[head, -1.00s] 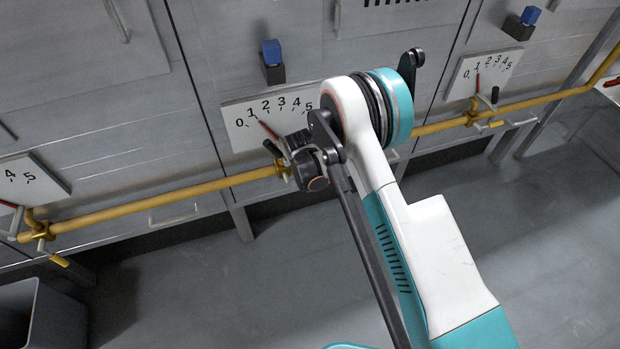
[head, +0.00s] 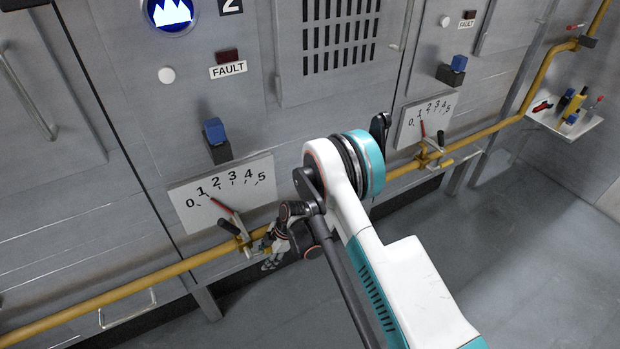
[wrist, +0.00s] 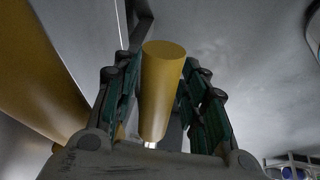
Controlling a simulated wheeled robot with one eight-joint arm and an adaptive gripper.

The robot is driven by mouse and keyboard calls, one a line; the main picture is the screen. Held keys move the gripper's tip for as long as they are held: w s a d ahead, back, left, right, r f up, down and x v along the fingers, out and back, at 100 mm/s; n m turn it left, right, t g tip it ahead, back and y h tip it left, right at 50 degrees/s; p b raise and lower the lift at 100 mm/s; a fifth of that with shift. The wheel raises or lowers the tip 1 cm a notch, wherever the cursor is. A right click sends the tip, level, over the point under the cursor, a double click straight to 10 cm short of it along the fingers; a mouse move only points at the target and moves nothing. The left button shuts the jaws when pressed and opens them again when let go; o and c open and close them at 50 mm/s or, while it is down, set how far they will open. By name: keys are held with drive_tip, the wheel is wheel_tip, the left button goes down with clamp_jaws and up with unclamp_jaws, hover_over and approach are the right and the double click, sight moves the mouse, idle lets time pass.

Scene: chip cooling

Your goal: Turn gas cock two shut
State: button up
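Gas cock two sits on the yellow pipe (head: 150,264) below the second panel's scale plate (head: 190,206). Its red pointer (head: 222,206) lies close to the 1 mark. My gripper (head: 270,255) is at the cock's right side, partly hidden by my arm. In the wrist view a yellow handle (wrist: 163,85) with a pale stem at its lower end stands between the two green-padded fingers of my gripper (wrist: 162,90). The fingers lie close along both sides of the handle. Whether they press on it cannot be told.
The yellow pipe runs along the panel fronts, with another cock and scale plate (head: 427,121) to the right. A blue-topped knob (head: 215,130) juts out above the scale. A small shelf (head: 566,118) with tools hangs at the far right. The floor (head: 480,225) is clear.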

drive_tip(key=d+r+m+t+p, duration=0.1)
drive_tip(key=d+r, duration=0.4)
drive_tip(key=r, duration=0.6)
drive_tip(key=w+d+r+m+t+p, duration=0.1)
drive_tip(key=d+r+m, duration=0.2)
drive_tip(key=r, duration=0.8)
drive_tip(key=d+r+m+h+p, duration=0.1)
drive_tip(key=d+r+m, duration=0.2)
drive_tip(key=d+r, duration=0.3)
drive_tip(key=shift+w+d+r+t+p, duration=0.2)
drive_tip(key=shift+d+r+t+p, duration=0.2)
drive_tip(key=shift+r, duration=2.2)
